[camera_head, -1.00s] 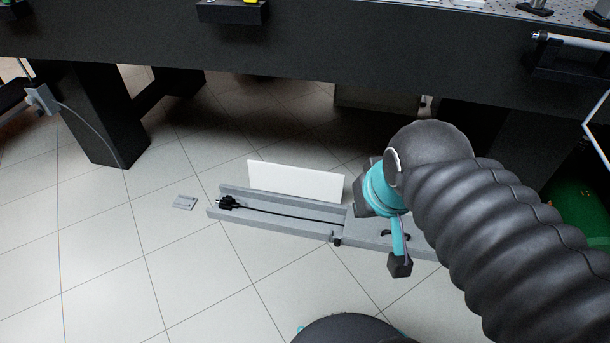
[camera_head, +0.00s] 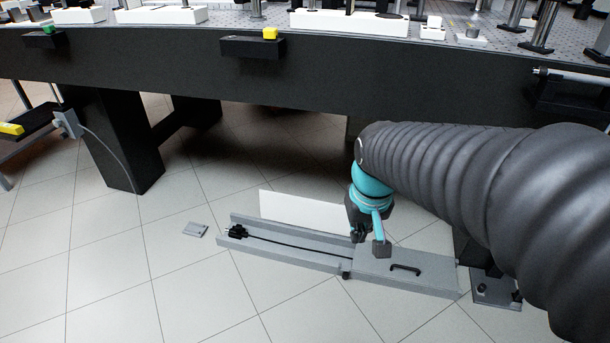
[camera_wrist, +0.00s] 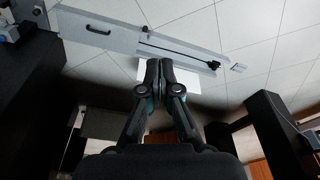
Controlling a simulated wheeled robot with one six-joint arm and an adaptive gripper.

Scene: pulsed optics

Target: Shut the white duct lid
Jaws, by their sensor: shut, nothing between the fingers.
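The white duct lid (camera_head: 300,211) stands up along the far long edge of the open grey duct (camera_head: 285,258) on the floor. A black cable with a plug (camera_head: 236,231) lies inside the duct. My gripper (camera_head: 359,236) is over the lid's right end in the head view and hides that end. In the wrist view my gripper (camera_wrist: 160,66) is shut and empty, and its fingers cover the middle of the white lid (camera_wrist: 186,82). I cannot tell whether the fingertips touch the lid.
A grey cover with a black handle (camera_head: 405,267) closes the duct's right part. A small grey plate (camera_head: 195,229) lies left of the duct. The dark optical table (camera_head: 330,70) overhangs behind, with a thick black leg (camera_head: 115,140) at left. The tiled floor in front is clear.

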